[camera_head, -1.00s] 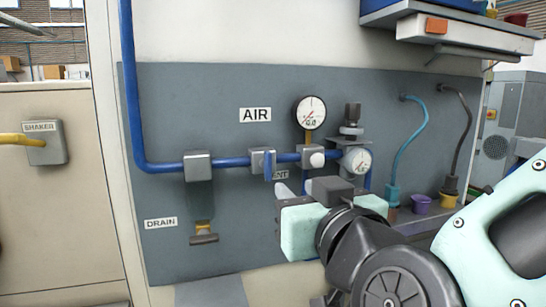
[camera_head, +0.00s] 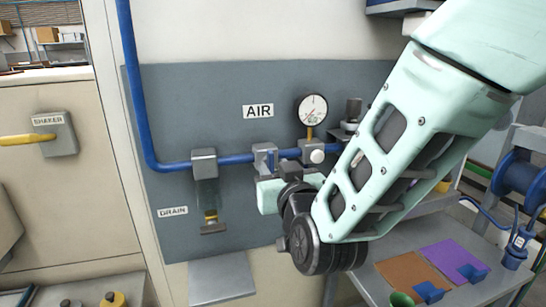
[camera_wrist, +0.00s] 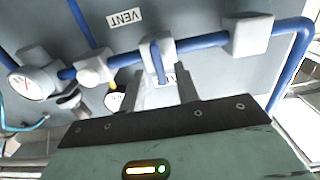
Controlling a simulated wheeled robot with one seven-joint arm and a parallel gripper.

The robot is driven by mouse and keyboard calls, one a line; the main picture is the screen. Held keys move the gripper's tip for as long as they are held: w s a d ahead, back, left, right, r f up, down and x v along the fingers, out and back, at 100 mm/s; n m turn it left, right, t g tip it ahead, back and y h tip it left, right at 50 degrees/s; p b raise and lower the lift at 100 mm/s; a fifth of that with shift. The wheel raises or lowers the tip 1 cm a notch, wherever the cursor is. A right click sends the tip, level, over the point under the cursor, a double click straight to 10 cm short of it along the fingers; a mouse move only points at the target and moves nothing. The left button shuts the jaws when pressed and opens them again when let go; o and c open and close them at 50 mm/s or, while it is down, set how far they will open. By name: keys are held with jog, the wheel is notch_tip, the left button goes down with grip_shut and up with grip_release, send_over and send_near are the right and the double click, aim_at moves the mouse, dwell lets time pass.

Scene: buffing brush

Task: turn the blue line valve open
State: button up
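The blue line (camera_head: 234,159) runs along the grey wall panel through the grey valve body (camera_head: 265,155). In the wrist view the valve body (camera_wrist: 156,46) has a short blue handle (camera_wrist: 158,74) crosswise to the pipe. My gripper (camera_wrist: 161,88) is open, with one finger on each side of the handle; I cannot tell whether either touches it. In the head view my gripper (camera_head: 270,178) is just below and in front of the valve, and hides most of the handle.
A gauge (camera_head: 312,108) and white round fitting (camera_head: 317,156) are right of the valve. A grey block (camera_head: 204,163) with the drain fitting (camera_head: 212,226) is left. A bench (camera_head: 380,244) is lower right.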

jog(key=shift+x, duration=1.05)
grip_shut()
